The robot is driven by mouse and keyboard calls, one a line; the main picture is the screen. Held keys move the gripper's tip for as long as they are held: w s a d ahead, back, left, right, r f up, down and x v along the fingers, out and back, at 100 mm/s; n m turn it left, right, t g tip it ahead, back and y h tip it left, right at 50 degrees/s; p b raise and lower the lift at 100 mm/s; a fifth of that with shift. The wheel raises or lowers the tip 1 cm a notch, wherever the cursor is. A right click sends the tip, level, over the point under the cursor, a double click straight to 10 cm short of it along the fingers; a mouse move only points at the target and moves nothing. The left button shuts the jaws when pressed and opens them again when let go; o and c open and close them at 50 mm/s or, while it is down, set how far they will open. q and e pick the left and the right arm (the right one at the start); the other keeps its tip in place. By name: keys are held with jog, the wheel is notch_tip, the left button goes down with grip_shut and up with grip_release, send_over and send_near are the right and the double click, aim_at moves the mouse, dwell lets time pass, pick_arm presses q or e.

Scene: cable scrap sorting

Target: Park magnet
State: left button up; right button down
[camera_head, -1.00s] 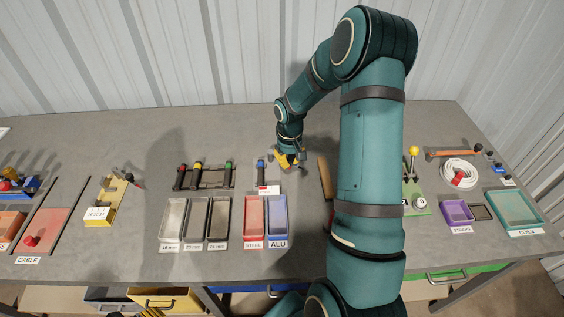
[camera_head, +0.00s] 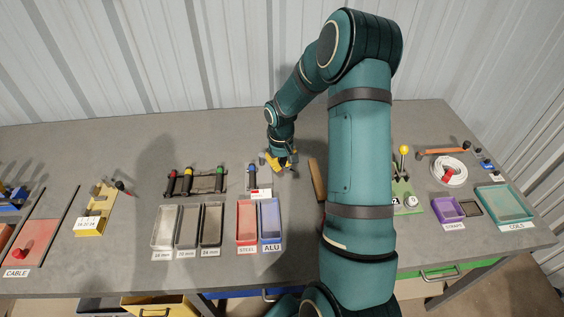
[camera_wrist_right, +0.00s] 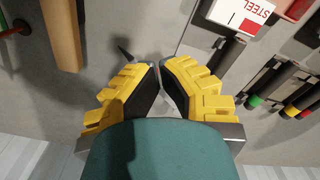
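The task's magnet seems to be the dark handle with a blue band (camera_head: 251,177), upright behind the STEEL bin at the white-and-red sign. In the right wrist view, a dark rod (camera_wrist_right: 223,57) by the STEEL sign is probably the same handle. My right gripper (camera_head: 278,161) has yellow fingers and is above the table, just right of and behind that handle. My left gripper is not in view.
A rack with red, yellow and green banded handles (camera_head: 204,183) stands to the left. The STEEL bin (camera_head: 247,240) and ALU bin (camera_head: 271,240) are in front. A brown block (camera_head: 317,180) lies to the right. The table behind the rack is bare.

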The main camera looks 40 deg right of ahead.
notch_tip(320, 180, up, 6)
jog(key=p, duration=0.4)
jog(key=shift+s+f, duration=0.1)
jog(key=shift+s, duration=0.05)
dwell(0.5)
